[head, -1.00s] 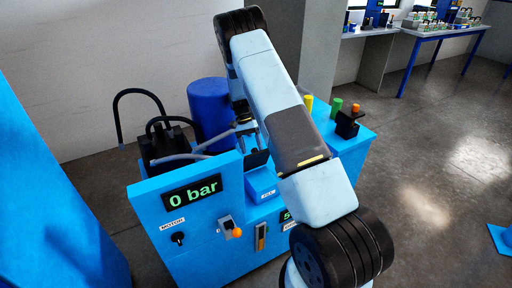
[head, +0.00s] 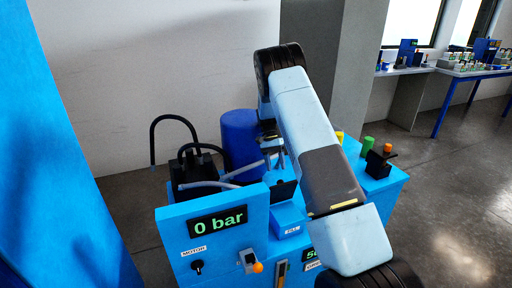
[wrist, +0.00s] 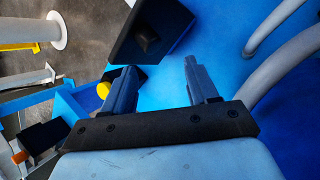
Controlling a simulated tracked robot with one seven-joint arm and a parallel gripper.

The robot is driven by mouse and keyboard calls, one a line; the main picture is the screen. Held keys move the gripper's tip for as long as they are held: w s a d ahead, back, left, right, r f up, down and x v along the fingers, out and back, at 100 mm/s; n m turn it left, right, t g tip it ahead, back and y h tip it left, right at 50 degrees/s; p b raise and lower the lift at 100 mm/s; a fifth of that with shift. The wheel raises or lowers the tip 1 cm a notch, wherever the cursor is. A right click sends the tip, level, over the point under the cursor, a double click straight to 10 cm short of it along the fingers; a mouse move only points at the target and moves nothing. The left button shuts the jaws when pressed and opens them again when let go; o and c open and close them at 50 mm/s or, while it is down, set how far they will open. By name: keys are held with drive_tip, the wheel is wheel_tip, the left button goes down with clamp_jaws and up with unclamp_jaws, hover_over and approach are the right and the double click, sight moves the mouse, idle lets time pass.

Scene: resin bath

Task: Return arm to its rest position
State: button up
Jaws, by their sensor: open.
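My gripper (wrist: 160,85) is open in the wrist view, its two grey fingers apart with nothing between them. In the head view my gripper (head: 273,152) is small and partly hidden behind my arm. It hangs close above the blue machine, near the blue drum (head: 240,143) and the grey hoses. A black block (wrist: 147,38) with a small knob is just beyond the fingers in the wrist view. My arm is bent over the machine.
The blue machine (head: 228,258) has a 0 bar display (head: 218,222), a motor knob (head: 197,266) and an orange-tipped switch (head: 257,267). A green cylinder (head: 368,144) and an orange-topped black part (head: 381,162) stand at its right. A blue panel (head: 75,150) rises at left. Open floor lies right.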

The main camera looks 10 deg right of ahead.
drive_tip(key=s+a+r+n+t, duration=0.1)
drive_tip(key=s+r+t, duration=0.1)
drive_tip(key=s+r, duration=0.5)
drive_tip(key=s+r+n+t+y, duration=0.1)
drive_tip(key=s+r+t, duration=0.15)
drive_tip(key=r, duration=0.95)
drive_tip(key=s+a+r+n+t, duration=0.1)
drive_tip(key=s+r, duration=0.4)
drive_tip(key=r, duration=0.4)
drive_tip(key=s+a+r+n+t, duration=0.1)
drive_tip(key=s+r+t, duration=0.1)
drive_tip(key=s+r, duration=0.35)
drive_tip(key=s+a+r+n+t, duration=0.1)
drive_tip(key=s+r, duration=0.2)
drive_tip(key=s, duration=0.6)
drive_tip(key=s+n+t, duration=0.2)
drive_tip(key=s+t, duration=0.1)
drive_tip(key=s, duration=1.1)
drive_tip(key=shift+a+f, duration=0.15)
drive_tip(key=shift+a, duration=0.3)
drive_tip(key=shift+c, duration=0.2)
